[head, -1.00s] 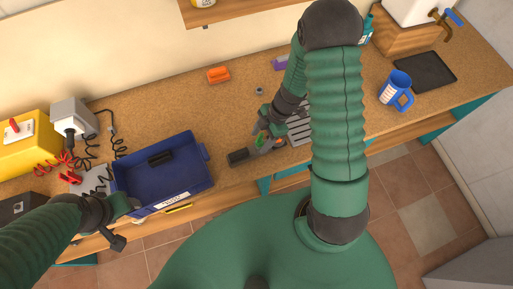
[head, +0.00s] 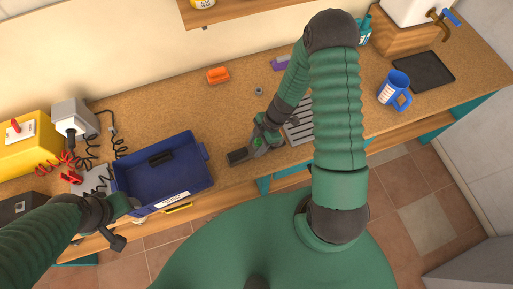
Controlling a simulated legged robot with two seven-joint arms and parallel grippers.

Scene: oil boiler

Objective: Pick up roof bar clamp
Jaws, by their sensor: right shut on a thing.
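A roof bar clamp (head: 239,156), a dark block with a lighter part running to the right, is at the front of the bench, right of the blue bin. My right gripper (head: 261,142) is shut on it and hides part of it. I cannot tell whether it is clear of the bench top.
A slotted metal grille (head: 299,130) lies right behind my right gripper. A yellow box (head: 28,147) with cables is at left.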

